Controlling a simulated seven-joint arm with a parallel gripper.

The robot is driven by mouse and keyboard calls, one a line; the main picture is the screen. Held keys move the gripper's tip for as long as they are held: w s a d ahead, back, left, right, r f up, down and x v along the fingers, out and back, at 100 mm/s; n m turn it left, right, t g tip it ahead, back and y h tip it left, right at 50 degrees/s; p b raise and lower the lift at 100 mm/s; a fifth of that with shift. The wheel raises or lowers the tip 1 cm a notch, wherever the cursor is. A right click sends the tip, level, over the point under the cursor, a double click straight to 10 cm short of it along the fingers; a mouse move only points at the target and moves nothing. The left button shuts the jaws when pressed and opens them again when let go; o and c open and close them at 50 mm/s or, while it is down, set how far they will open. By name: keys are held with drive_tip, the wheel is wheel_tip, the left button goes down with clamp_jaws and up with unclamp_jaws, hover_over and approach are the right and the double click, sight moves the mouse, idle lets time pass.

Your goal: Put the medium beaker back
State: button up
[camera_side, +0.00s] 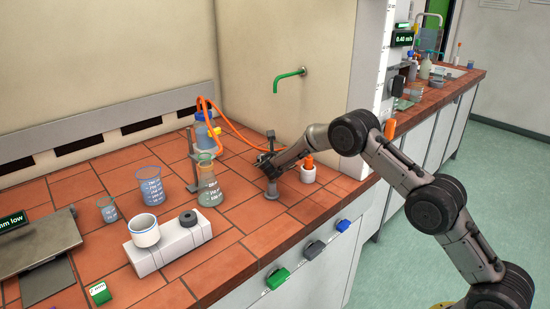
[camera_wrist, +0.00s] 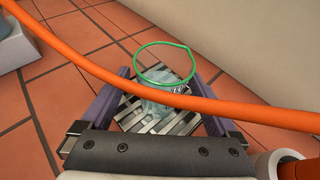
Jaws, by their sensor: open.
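My gripper (camera_side: 268,163) is low over the back right of the tiled bench, pointing left. In the wrist view its jaws (camera_wrist: 162,95) are apart, with a clear glass vessel (camera_wrist: 163,78) with a green rim between or just beyond them. I cannot tell if they touch it or if it is the medium beaker. In the side view a blue-tinted beaker (camera_side: 151,187) with white marks stands left of the conical flask (camera_side: 210,190), away from my gripper. A smaller beaker (camera_side: 107,210) stands further left.
An orange hose (camera_wrist: 150,92) crosses in front of the jaws. A white holder (camera_side: 308,175) with an orange item stands right of my gripper. A white block (camera_side: 170,248) carries a white cup (camera_side: 144,231). Bare tiles lie along the front right.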

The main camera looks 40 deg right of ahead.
drive_tip(key=shift+r+x, duration=0.2)
drive_tip(key=shift+x, duration=1.05)
drive_tip(key=shift+d, duration=0.1)
clamp_jaws()
